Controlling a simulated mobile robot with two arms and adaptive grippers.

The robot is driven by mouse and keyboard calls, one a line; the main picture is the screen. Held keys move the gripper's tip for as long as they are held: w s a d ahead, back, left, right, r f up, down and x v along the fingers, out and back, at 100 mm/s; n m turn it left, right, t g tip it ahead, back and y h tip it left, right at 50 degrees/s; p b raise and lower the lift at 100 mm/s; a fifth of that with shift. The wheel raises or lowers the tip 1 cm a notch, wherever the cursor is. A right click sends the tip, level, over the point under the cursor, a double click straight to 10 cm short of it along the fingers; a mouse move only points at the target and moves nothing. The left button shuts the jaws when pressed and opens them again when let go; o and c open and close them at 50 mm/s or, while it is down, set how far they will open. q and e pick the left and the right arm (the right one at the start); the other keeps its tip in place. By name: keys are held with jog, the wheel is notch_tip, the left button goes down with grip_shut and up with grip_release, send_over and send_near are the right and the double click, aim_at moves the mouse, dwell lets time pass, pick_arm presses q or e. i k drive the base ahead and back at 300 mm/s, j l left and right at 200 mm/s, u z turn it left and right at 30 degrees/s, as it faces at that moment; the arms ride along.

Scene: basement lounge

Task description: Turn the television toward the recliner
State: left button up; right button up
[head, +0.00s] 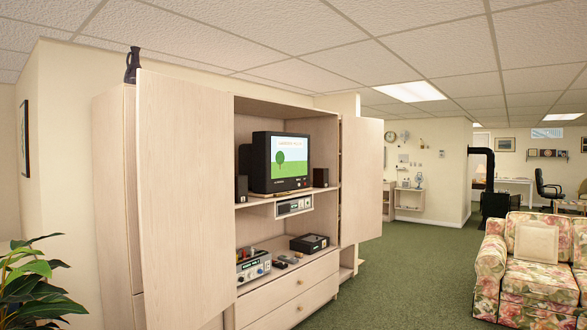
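The television (279,162) is a boxy dark set in the upper bay of a pale wood cabinet (285,104). Its screen is lit with a tree on green ground and faces toward the right front. Dark speakers stand on either side of it, one on the left (241,189) and one on the right (321,178). No recliner can be clearly made out; a floral sofa or armchair (540,280) stands at the right. Neither of my grippers is in view.
The cabinet's left door (184,200) and right door (361,180) stand open. Audio units (253,267) sit on the shelf below. A plant (35,285) is at the lower left. Green carpet (400,275) is clear between cabinet and sofa. A black stove (495,204) stands farther back.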

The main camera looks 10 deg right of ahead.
aim_at(274, 164)
jog(key=i+z, duration=0.2)
jog(key=i, duration=2.7)
